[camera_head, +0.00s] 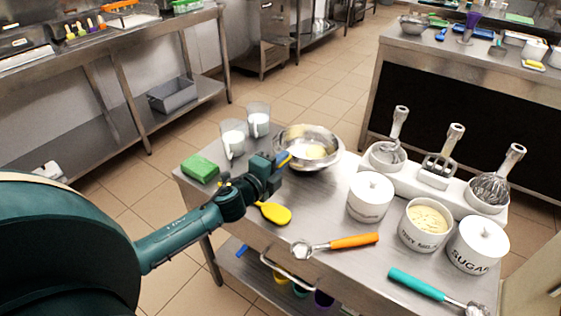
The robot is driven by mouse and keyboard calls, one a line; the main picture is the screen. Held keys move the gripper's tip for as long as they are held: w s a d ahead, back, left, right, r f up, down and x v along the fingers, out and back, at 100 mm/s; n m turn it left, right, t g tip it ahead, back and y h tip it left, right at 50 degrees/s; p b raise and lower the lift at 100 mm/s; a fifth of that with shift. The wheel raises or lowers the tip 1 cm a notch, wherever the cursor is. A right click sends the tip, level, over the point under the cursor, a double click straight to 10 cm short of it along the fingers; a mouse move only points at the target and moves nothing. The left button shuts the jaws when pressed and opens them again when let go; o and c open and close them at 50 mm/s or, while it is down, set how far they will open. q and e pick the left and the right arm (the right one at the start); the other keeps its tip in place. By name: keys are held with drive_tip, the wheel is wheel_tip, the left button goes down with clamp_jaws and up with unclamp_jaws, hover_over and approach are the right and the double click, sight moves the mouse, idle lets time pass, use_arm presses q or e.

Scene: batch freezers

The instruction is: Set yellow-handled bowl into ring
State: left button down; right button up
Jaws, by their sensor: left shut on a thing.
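The steel bowl (327,134) is at the back middle of the steel cart, with something pale yellow inside. Its short yellow handle (284,159) sticks out at the left side. My left gripper (277,164) is shut on this handle, at the bowl's near left side. I cannot tell whether the bowl touches the surface under it. No ring can be made out; whatever is under the bowl is hidden. My right gripper is not in view.
Two glass jugs (233,138) stand left of the bowl, by a green sponge (200,168). White canisters (369,199) and a whisk stand (433,180) fill the right side.

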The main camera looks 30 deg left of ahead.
use_arm(q)
drive_tip(key=shift+s+f+b, duration=0.2)
drive_tip(key=shift+f+b, duration=0.3)
drive_tip(key=shift+f, duration=0.4)
drive_tip(key=c, duration=1.6)
unclamp_jaws()
drive_tip(key=shift+w, duration=0.15)
drive_tip(key=shift+o, duration=1.4)
drive_tip(key=shift+r, duration=0.1)
drive_tip(key=s+a+r+b, duration=0.1)
drive_tip(key=s, duration=1.2)
drive_tip(key=shift+r, duration=0.3)
